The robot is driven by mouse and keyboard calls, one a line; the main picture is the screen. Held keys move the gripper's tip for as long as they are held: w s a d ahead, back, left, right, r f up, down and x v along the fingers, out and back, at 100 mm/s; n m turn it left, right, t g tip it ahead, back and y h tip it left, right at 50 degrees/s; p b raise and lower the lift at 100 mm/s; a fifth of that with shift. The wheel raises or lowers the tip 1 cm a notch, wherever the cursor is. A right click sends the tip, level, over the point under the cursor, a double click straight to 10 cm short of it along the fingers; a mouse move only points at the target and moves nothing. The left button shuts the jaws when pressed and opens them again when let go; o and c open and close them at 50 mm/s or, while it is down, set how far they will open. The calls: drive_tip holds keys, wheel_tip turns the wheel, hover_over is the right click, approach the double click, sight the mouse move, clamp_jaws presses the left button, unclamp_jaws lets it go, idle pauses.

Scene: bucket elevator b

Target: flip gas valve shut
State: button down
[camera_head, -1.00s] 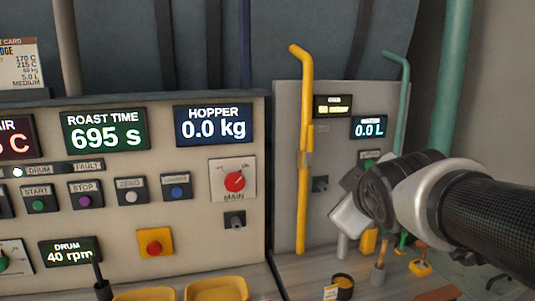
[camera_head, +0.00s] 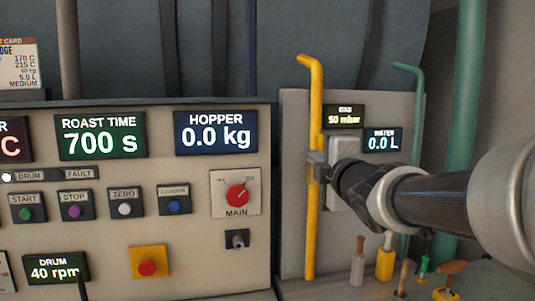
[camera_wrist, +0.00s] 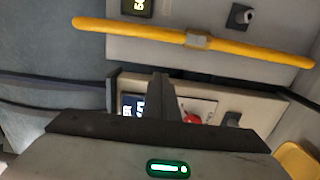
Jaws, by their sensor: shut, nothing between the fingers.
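The yellow gas pipe (camera_head: 315,220) runs upright on the grey side panel. In the wrist view it crosses the top, with a grey-tan valve fitting (camera_wrist: 197,41) around it. No separate lever on the fitting is clear to me. The gas display (camera_head: 344,117) reads 50 mbar.
The control panel with the red MAIN knob (camera_head: 237,195) stands left of the pipe. A water display (camera_head: 382,141) and a green pipe (camera_head: 413,100) are to its right. Several small tools, including a yellow-handled one (camera_head: 385,262), stand below my arm.

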sight(317, 149)
drive_tip(key=w+d+p, duration=0.2)
drive_tip(key=w, duration=0.8)
drive_tip(key=shift+w+d, duration=0.15)
drive_tip(key=shift+w, duration=0.25)
drive_tip(key=shift+w, duration=0.1)
